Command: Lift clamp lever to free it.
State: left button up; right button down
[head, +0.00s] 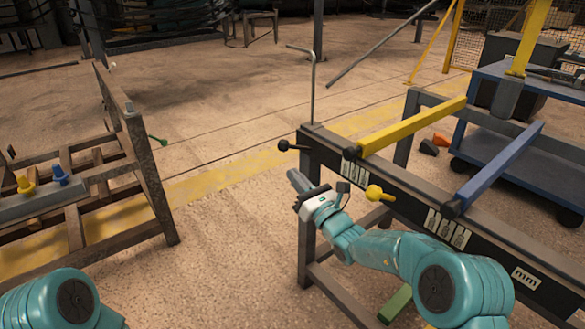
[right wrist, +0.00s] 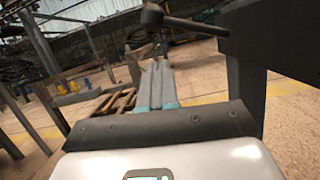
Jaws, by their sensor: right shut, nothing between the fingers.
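The black lever also shows in the right wrist view (right wrist: 190,24), above and beyond the fingertips. A second lever, yellow with a round knob (head: 379,193), sits further right on the beam's front. My right gripper (head: 293,175) is shut and empty, just below the black lever; it appears apart from it. Its closed fingers also show in the right wrist view (right wrist: 160,66). My left gripper is out of view.
A yellow bar (head: 412,127) and a blue bar (head: 500,165) extend back from the beam. A bent metal rod (head: 313,88) rises at its left end. A blue cart (head: 490,140) stands behind. A brown rack (head: 130,150) stands left, with open floor between.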

aim_at(287, 149)
jog(key=r, duration=0.1)
jog(key=w+r, duration=0.1)
jog(key=a+r, duration=0.1)
jog(key=shift+w+r+b, duration=0.35)
jog(key=shift+w, duration=0.05)
jog(key=shift+w+d+r+p, duration=0.1)
jog(key=shift+w+r+p, duration=0.1)
jog(key=shift+r+p, duration=0.7)
jog(key=shift+b, duration=0.3)
